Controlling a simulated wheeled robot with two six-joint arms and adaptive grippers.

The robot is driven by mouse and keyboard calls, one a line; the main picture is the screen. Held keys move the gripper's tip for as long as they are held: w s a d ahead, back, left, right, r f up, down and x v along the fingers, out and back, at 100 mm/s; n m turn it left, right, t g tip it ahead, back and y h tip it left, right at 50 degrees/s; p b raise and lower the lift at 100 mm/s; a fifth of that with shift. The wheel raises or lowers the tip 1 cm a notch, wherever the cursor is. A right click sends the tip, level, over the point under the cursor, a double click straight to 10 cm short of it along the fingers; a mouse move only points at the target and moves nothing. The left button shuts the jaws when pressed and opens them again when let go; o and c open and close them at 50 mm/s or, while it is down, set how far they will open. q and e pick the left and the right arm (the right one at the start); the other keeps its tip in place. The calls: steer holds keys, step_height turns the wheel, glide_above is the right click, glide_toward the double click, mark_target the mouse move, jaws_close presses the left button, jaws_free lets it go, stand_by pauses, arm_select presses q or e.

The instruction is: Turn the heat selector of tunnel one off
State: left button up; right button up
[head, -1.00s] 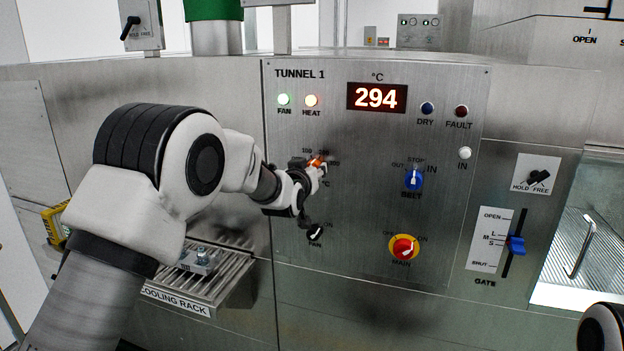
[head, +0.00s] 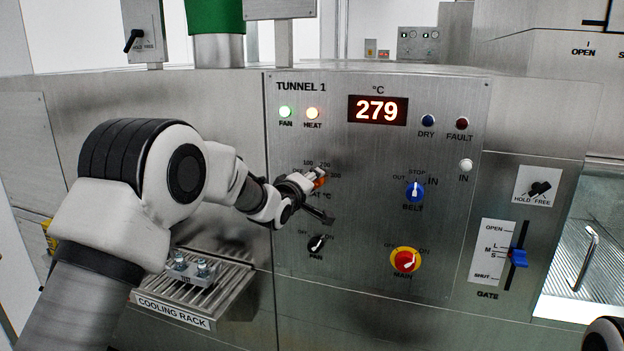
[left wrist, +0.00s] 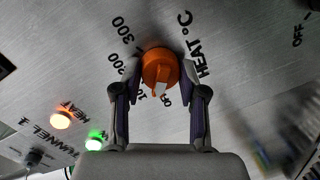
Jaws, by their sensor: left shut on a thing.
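The heat selector is an orange knob (head: 320,182) on the tunnel one panel (head: 345,240), mostly hidden by my left gripper (head: 316,178) in the head view. In the left wrist view the orange knob (left wrist: 158,66) sits between the two fingers of my left gripper (left wrist: 160,76), which is shut on it. The knob's white pointer faces the bottom of that picture, close to the partly hidden OFF mark. The heat lamp (head: 312,113) glows and the display (head: 377,110) reads 279. My right gripper is not in view.
The black fan knob (head: 316,244) is just below my left gripper. The blue belt knob (head: 414,192) and red-yellow main switch (head: 405,260) are to its right. The cooling rack (head: 190,290) juts out at lower left. The green fan lamp (head: 285,112) is lit.

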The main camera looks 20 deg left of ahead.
arm_select(q)
steer(key=shift+f+n+p, duration=0.25)
steer(key=shift+n+p, duration=0.4)
steer(key=shift+n, duration=0.75)
steer(key=o, duration=1.1)
steer(key=shift+h, duration=0.3)
steer(key=shift+c, duration=0.2)
steer(key=shift+o, duration=0.4)
steer(key=shift+r, duration=0.1)
steer(key=s+a+r, duration=0.1)
steer(key=s, duration=1)
steer(key=shift+s+a, duration=0.3)
steer(key=shift+s, duration=0.1)
